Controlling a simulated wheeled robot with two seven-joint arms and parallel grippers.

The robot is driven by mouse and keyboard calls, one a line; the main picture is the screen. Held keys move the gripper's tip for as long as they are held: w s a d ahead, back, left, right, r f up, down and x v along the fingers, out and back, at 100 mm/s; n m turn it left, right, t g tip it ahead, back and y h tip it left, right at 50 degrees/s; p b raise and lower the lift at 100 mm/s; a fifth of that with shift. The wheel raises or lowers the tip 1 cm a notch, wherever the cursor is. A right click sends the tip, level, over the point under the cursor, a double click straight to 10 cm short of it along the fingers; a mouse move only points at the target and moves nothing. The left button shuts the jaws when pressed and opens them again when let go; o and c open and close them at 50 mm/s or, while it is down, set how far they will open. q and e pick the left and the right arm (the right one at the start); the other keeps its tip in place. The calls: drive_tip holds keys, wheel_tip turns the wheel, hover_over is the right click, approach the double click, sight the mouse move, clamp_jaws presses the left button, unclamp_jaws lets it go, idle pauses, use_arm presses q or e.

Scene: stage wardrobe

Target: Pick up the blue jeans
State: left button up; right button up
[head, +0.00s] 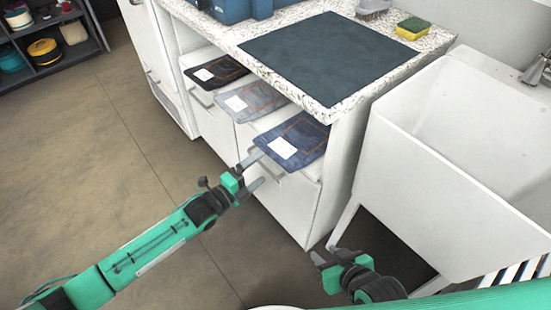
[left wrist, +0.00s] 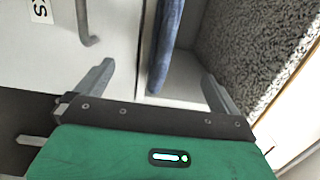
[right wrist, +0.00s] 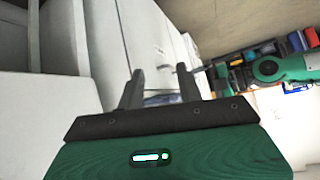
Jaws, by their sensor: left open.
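The blue jeans (head: 307,134) lie folded flat with a white label on the nearest shelf section, under the counter edge. Their folded edge (left wrist: 168,40) shows in the left wrist view as a blue strip between the fingers. My left gripper (head: 256,171) is open in front of the jeans' near edge; its fingers (left wrist: 157,78) are spread with the jeans' edge beyond, and contact is not clear. My right gripper (head: 326,255) is lower, near the sink leg, away from the jeans. Its fingers (right wrist: 159,76) are apart and nothing is visibly held.
A grey pair (head: 246,101) and a black pair (head: 212,72) lie farther along the shelf. The counter (head: 435,40) overhangs them, carrying a dark mat (head: 325,55) and a sponge (head: 412,26). A white sink (head: 455,150) stands at right. Floor (head: 100,140) at left is clear.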

sight(272, 158)
use_arm(q)
drive_tip(key=shift+b+x, duration=1.15)
drive_tip(key=shift+x, duration=2.8)
use_arm(e)
drive_tip(key=shift+w+a+r+t+y, duration=0.1)
drive_tip(key=shift+w+a+t+y, duration=0.2)
drive_tip(key=shift+a+t, duration=0.4)
drive_tip(key=shift+w+a+r+t+y, duration=0.15)
drive_tip(key=shift+a+t+y, duration=0.3)
drive_tip(key=shift+a, duration=0.4)
drive_tip(key=shift+w+a+r+t+y, duration=0.1)
drive_tip(key=shift+w+a+t+y, duration=0.2)
drive_tip(key=shift+a+t, duration=0.4)
drive_tip(key=shift+s+a, duration=0.1)
use_arm(q)
clamp_jaws()
drive_tip(key=shift+r, duration=0.25)
use_arm(e)
drive_tip(key=shift+r+g, duration=0.1)
drive_tip(key=shift+g, duration=0.15)
